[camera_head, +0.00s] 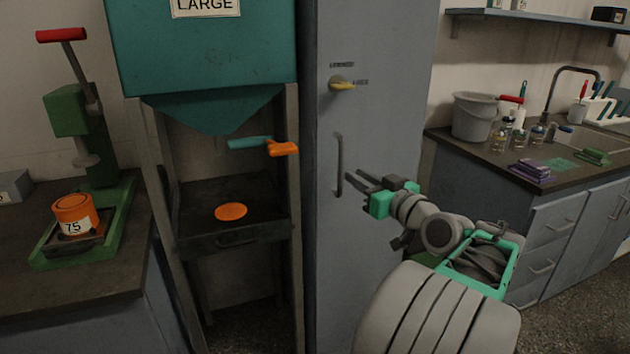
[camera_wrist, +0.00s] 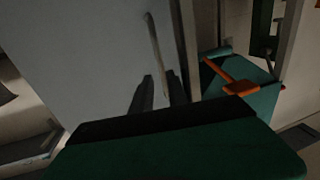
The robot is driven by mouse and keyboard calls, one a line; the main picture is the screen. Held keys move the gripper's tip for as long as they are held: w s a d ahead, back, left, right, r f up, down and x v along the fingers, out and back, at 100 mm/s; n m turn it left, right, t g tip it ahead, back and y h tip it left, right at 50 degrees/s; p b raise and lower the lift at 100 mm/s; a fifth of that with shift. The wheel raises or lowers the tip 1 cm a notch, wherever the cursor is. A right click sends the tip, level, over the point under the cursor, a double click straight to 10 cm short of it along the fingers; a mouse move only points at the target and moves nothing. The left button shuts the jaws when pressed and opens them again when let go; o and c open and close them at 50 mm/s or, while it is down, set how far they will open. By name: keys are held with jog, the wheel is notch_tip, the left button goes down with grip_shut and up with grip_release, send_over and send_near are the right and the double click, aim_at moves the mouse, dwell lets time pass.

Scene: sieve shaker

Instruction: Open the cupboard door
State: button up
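The tall grey cupboard (camera_head: 385,120) stands in the middle of the head view with its door shut. A thin dark vertical handle (camera_head: 339,165) is on the left side of the door. Above it is a yellow turn knob (camera_head: 341,85) between two small labels too small to read surely. My gripper (camera_head: 355,176) is just right of the handle's lower half, its fingers apart with nothing held. In the wrist view my gripper (camera_wrist: 159,75) points at the door, and the handle (camera_wrist: 155,42) shows ahead, its lower end between the fingertips. I cannot tell whether they touch.
Left of the cupboard is a teal hopper (camera_head: 205,60) on a frame with an orange-ended lever (camera_head: 283,148). A green press (camera_head: 85,190) stands on the left bench. On the right is a sink counter (camera_head: 470,152) with a grey bucket (camera_head: 478,115) and drawers.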

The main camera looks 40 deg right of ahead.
jog(key=w, duration=0.7)
jog(key=shift+w+d, duration=0.25)
jog(key=shift+c, duration=0.5)
grip_shut()
dwell(0.5)
